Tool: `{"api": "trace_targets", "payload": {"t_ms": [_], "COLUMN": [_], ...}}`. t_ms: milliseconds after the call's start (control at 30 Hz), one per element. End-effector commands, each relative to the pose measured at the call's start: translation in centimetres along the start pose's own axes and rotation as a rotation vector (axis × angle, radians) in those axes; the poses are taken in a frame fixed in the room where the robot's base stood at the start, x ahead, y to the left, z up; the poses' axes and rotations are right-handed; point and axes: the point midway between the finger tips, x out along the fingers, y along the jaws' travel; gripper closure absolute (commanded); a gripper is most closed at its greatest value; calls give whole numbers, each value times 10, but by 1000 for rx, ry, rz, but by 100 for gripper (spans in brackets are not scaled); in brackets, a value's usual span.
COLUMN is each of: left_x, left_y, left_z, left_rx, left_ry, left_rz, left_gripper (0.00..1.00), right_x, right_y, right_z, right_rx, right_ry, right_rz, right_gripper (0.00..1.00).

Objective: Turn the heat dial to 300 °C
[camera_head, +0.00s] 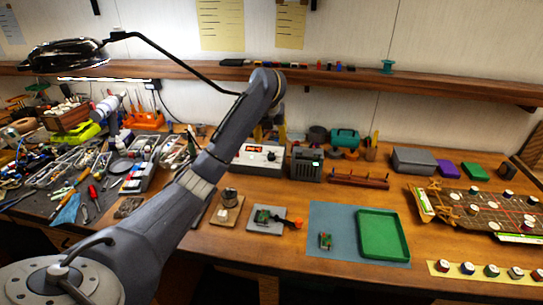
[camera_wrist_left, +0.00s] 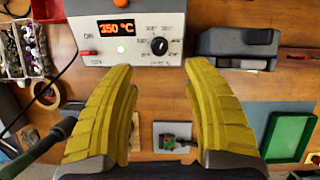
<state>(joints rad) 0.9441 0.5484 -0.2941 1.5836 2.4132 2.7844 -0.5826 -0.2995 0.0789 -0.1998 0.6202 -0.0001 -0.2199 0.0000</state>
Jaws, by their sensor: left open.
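The heat station is a white box (camera_head: 257,160) with a dark red display at the back middle of the bench. In the left wrist view the station (camera_wrist_left: 95,42) has a display (camera_wrist_left: 116,28) reading 350 °C and a lit green light. Its round black heat dial (camera_wrist_left: 159,46) has a ring of printed numbers, too small to read surely. My left gripper (camera_wrist_left: 158,68) is open, its yellow fingers spread to either side, with the dial showing between and beyond the tips. In the head view my arm mostly hides this gripper (camera_head: 270,133). My right gripper is not in view.
A dark grey device (camera_head: 306,164) stands just right of the station. A green tray (camera_head: 382,235) lies on a blue mat (camera_head: 330,245) nearer the front. A small circuit board (camera_head: 264,216) is in front of the station. Tools and parts crowd the left.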

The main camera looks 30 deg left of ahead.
Motion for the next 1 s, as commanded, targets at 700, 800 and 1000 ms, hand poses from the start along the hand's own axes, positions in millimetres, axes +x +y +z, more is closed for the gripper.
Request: {"api": "trace_targets", "payload": {"t_ms": [700,800,1000], "left_x": [55,68,90], "left_y": [0,1,1], "left_z": [-2,-2,-2], "left_rx": [-2,-2,-2], "left_ry": [7,7,5], "left_rz": [-2,2,2], "left_gripper": [50,50,50], "right_x": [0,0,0], "right_y": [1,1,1], "right_z": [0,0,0], "right_rx": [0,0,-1], "right_ry": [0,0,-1], "right_rz": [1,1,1], "right_gripper": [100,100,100]}}
